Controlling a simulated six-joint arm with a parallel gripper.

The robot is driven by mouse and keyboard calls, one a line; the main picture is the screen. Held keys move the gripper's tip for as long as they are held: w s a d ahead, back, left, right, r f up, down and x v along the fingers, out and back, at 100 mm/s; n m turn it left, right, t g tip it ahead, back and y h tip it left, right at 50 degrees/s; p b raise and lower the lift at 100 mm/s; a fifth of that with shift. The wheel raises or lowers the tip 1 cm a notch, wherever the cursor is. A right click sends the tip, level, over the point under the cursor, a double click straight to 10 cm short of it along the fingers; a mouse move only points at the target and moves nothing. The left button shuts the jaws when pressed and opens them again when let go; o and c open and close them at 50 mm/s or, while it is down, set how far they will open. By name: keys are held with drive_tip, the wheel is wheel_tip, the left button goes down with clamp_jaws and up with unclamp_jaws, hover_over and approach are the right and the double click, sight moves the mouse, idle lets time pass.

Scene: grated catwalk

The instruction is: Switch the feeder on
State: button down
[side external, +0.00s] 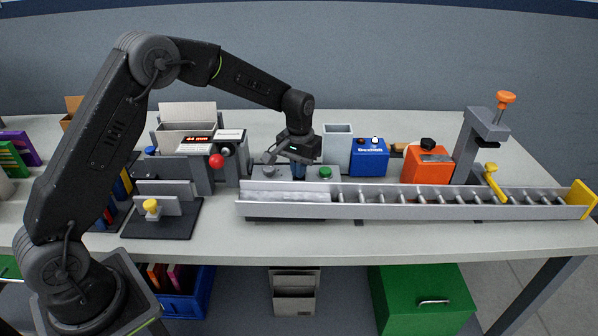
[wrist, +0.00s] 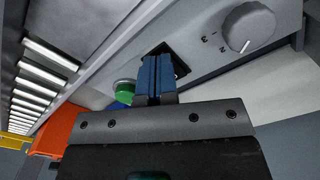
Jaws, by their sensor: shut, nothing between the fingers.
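The feeder's grey control panel (side external: 311,174) sits behind the left end of the feeder channel (side external: 290,197). My gripper (side external: 298,174) points down over the middle of this panel, its blue fingers shut and empty. In the wrist view the fingertips (wrist: 157,62) are at a black switch (wrist: 181,66), which they partly cover. I cannot tell whether they touch it or which way it is set. A grey dial (wrist: 248,28) with numbers beside it is on one side of the switch. A green button (wrist: 124,90) is on the other; it also shows in the side view (side external: 325,172).
Roller conveyor (side external: 430,198) runs right to a yellow end stop (side external: 582,198). A red-knobbed fixture (side external: 216,161) stands left.

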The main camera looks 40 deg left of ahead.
drive_tip(key=shift+r, duration=3.45)
drive_tip(key=shift+s+r, duration=0.1)
drive_tip(key=shift+r, duration=0.1)
drive_tip(key=s+d+r+m+t, duration=0.1)
drive_tip(key=s+d+r+t, duration=0.15)
drive_tip(key=s+r, duration=1)
drive_tip(key=s+d+f+m+t, duration=0.1)
drive_tip(key=s+m+t, duration=0.1)
drive_tip(key=s, duration=1.6)
drive_tip(key=shift+d+f+t, duration=0.25)
drive_tip(key=shift+f+t, duration=0.15)
drive_tip(key=shift+t, duration=0.15)
